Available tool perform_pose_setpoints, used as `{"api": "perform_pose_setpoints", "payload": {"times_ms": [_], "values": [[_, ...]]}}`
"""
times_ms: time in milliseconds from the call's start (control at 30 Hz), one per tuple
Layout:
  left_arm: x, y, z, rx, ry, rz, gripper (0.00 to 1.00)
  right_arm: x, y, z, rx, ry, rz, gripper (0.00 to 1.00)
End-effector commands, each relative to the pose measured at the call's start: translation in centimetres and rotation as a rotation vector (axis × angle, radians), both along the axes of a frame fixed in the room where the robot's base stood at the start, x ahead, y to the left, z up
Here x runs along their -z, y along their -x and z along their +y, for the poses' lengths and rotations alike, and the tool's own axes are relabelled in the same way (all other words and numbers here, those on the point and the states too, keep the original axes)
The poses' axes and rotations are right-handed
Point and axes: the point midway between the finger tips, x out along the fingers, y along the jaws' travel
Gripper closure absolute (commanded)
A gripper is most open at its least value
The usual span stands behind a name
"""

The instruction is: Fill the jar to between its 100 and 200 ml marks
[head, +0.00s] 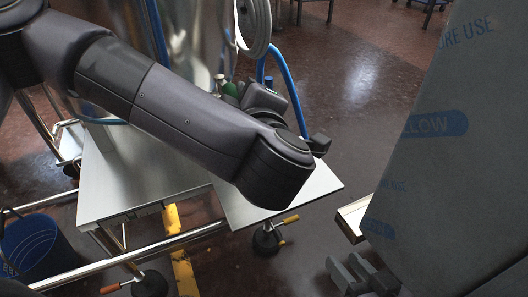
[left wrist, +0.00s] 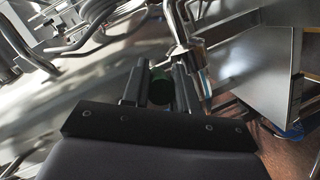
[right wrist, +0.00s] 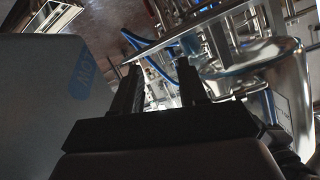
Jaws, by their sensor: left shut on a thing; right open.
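My left gripper (left wrist: 159,80) is shut on a dark green knob-like part (left wrist: 160,92), which shows between its two fingers in the left wrist view. In the head view the green part (head: 230,90) shows just beyond my left arm, beside a shiny metal vessel (head: 190,45). A bent chrome pipe (left wrist: 180,32) runs close to the left fingers. My right gripper (head: 365,275) is open and empty at the lower right of the head view. Its spread fingers (right wrist: 158,88) also show in the right wrist view. I cannot make out the jar or its marks in any view.
A steel-topped stand (head: 110,185) on a tube frame lies under my left arm. A large grey surface with blue print (head: 450,150) fills the right side, close to my right gripper. A blue hose (head: 290,85) hangs behind. A blue bucket (head: 28,245) is at lower left.

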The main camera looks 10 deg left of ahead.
Motion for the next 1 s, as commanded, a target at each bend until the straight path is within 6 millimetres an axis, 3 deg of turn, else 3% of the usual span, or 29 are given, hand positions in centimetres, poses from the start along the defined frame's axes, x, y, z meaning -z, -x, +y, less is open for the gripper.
{"api": "perform_pose_setpoints", "payload": {"times_ms": [33,300,833,867,900,1000], "values": [[-1.0,0.0,0.6,0.011,0.005,-0.009,1.00,-0.7,0.2,-0.4,0.008,0.026,0.000,0.57],[-0.9,0.3,1.2,0.103,0.004,-0.016,1.00,-0.9,0.6,-1.9,0.033,0.122,-0.007,0.57],[-0.7,0.3,1.3,0.125,0.003,-0.022,1.00,-0.8,0.7,-2.3,0.039,0.146,-0.010,0.57],[-0.7,0.3,1.3,0.125,0.003,-0.022,0.62,-0.8,0.7,-2.3,0.039,0.146,-0.010,0.57],[-0.7,0.3,1.2,0.126,0.003,-0.020,0.49,-0.8,0.7,-2.3,0.039,0.146,-0.010,0.57],[-0.5,0.4,1.2,0.129,0.003,-0.016,0.48,-0.8,0.7,-2.3,0.038,0.146,-0.010,0.57]]}}
